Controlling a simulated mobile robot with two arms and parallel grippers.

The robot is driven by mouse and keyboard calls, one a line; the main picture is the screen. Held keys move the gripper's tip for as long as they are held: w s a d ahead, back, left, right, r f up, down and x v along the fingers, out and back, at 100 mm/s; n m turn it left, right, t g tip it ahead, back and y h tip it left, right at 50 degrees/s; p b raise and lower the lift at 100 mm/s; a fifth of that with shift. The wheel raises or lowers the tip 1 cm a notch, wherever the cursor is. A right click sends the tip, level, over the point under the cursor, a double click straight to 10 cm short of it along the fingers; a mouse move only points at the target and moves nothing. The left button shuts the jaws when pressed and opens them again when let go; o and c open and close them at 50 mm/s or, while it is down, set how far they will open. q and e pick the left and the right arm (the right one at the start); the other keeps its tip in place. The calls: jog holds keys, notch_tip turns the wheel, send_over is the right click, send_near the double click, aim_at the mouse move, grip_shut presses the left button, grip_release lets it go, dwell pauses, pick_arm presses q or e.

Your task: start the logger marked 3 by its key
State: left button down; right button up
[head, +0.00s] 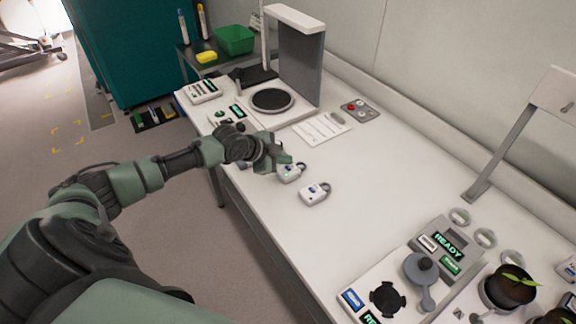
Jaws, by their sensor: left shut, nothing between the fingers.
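Small white loggers with dark loops lie on the white bench (400,170). One logger (291,174) is right at the fingertips of my left gripper (284,162). Another logger (314,193) lies nearer and to the right, fully in view. Part of what may be a third logger (244,164) shows behind my left wrist. The numbers on them are too small to read. My left gripper is shut and empty, over or beside the middle logger; I cannot tell whether it touches it. My right gripper is out of view.
Beyond the gripper stand a device with a round dark plate (271,100), a sheet of paper (322,128) and a red-button box (360,110). At the near right are a unit reading READY (447,245) and a potted seedling (510,288). The bench's middle right is clear.

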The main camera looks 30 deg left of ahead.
aim_at(285, 170)
pick_arm(q)
notch_tip(285, 170, up, 5)
jog(key=p, duration=0.4)
dwell(0.3)
dwell(0.7)
